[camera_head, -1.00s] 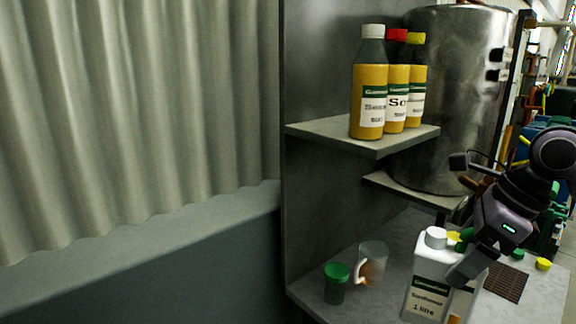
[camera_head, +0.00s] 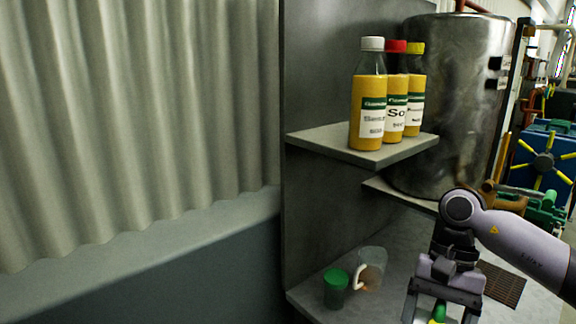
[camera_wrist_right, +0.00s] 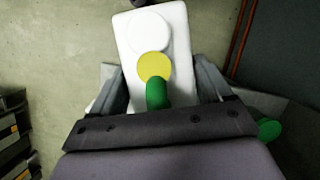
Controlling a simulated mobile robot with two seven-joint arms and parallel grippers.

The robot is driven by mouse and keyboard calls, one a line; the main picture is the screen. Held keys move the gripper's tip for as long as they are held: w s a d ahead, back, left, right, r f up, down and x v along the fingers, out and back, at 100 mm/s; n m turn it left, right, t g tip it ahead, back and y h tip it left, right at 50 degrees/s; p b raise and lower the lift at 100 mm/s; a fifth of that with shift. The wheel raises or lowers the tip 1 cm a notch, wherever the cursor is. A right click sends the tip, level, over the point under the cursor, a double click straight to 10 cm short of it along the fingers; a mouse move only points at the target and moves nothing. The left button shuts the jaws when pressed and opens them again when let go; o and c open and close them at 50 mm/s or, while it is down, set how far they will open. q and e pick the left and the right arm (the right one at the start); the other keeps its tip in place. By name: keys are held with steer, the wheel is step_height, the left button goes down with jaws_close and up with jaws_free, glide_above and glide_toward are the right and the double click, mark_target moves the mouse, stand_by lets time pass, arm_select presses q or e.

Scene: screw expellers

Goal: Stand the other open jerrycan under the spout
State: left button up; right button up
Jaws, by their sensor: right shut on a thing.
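My right gripper (camera_head: 440,308) is low in the head view, over the worktop. In the right wrist view, its fingers (camera_wrist_right: 160,84) are shut on a white jerrycan (camera_wrist_right: 178,45). The jerrycan shows a white round cap, a yellow round spot and a green part between the fingers. In the head view only small white, green and yellow bits of it show; its body is hidden or below the frame. A steel tank (camera_head: 450,105) stands at the back right. A brownish fitting (camera_head: 503,202) shows at its lower right; I cannot tell whether it is the spout. My left gripper is not in view.
A green-lidded jar (camera_head: 335,288) and a clear jug (camera_head: 372,268) stand on the worktop (camera_head: 318,303), left of my right gripper. Yellow bottles (camera_head: 368,110) stand on a shelf (camera_head: 362,151) above. A dark grille (camera_head: 503,284) lies to the right, partly behind my arm.

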steer(key=f+n, duration=0.1)
steer(key=n, duration=0.1)
steer(key=s+a+n+h, duration=0.1)
steer(key=n, duration=0.1)
steer(key=s+f+n+h, duration=0.1)
steer(key=n, duration=0.1)
steer(key=shift+a+f, duration=0.15)
steer(key=shift+f, duration=0.15)
steer(key=shift+g, duration=0.3)
stand_by(1.1)
